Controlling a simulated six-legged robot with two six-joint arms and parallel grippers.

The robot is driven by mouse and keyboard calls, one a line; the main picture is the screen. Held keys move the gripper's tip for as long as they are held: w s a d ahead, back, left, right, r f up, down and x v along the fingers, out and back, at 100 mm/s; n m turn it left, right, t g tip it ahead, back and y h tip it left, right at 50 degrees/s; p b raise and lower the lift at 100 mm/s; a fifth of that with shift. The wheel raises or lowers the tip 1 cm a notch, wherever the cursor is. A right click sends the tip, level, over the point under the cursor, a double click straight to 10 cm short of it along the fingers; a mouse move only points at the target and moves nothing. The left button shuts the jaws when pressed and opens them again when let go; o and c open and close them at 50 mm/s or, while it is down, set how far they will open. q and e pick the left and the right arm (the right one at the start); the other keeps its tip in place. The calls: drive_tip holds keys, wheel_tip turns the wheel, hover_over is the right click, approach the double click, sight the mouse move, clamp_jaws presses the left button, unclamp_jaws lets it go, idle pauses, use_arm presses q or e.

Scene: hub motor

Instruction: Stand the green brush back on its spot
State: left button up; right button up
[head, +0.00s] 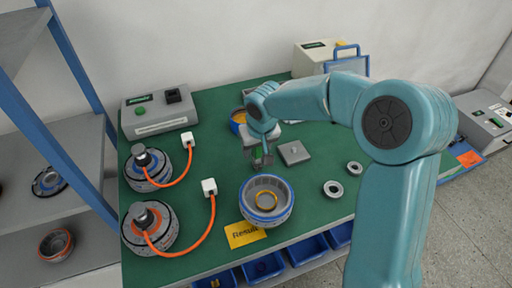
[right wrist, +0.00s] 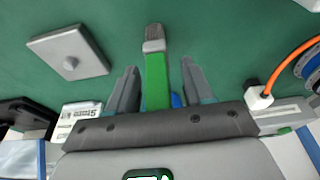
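The green brush (right wrist: 156,80) shows in the right wrist view, with a green handle and a grey end that points away from the camera. It lies between the two fingers of my right gripper (right wrist: 159,68), with a narrow gap on each side. The fingers look open around it. In the head view my right gripper (head: 262,160) is low over the middle of the green table; the brush is mostly hidden there. I cannot tell whether it touches the table. No marked spot for the brush is clearly visible. My left gripper is out of view.
A grey square plate (head: 294,153) lies right of the gripper. Two motors with orange cables (head: 150,170) stand left. Two grey rings (head: 333,189) lie right. Blue bins (head: 264,268) line the front.

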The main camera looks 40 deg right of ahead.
drive_tip(key=shift+r, duration=0.15)
drive_tip(key=shift+r, duration=0.25)
drive_tip(key=p+v, duration=0.1)
drive_tip(key=v, duration=1)
drive_tip(key=shift+r, duration=0.35)
drive_tip(key=shift+s, duration=0.1)
